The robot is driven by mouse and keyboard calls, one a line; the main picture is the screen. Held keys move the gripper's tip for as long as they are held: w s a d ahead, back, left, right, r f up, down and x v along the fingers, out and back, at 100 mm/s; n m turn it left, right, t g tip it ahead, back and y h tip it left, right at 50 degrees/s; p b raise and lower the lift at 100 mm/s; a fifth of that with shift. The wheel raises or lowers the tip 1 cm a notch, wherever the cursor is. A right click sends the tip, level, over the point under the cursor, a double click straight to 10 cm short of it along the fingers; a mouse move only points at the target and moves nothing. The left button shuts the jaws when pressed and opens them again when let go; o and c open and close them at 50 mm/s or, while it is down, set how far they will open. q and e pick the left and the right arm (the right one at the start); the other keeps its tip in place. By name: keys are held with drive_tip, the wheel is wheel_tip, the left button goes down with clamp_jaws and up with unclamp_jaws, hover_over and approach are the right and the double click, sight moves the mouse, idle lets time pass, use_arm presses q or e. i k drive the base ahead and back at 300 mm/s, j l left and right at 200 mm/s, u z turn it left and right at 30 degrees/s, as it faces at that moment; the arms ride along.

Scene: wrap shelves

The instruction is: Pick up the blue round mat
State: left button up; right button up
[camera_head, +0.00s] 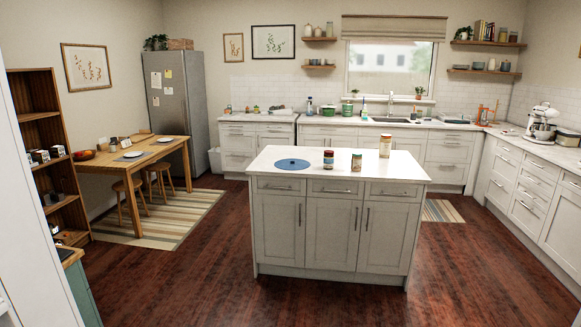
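The blue round mat (292,164) lies flat on the white top of the kitchen island (340,175), near its left end. Neither of my grippers shows in the head view, and the island stands some way ahead across the floor.
A wooden table (135,152) with stools is at left, beside a wooden shelf (40,140). The dark floor (200,275) before the island is clear.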

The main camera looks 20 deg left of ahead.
sight(286, 165)
drive_tip(key=i+j+u, duration=0.1)
drive_tip(key=i+u, duration=0.2)
drive_tip(key=i, duration=0.75)
drive_tip(key=i+l+u, duration=0.1)
drive_tip(key=i+u, duration=0.15)
drive_tip(key=i, duration=0.8)
drive_tip(key=i+j, duration=0.15)
drive_tip(key=i, duration=0.35)
drive_tip(key=i+j+u, duration=0.1)
drive_tip(key=i, duration=0.45)
drive_tip(key=i+j, duration=0.15)
drive_tip(key=i, duration=0.35)
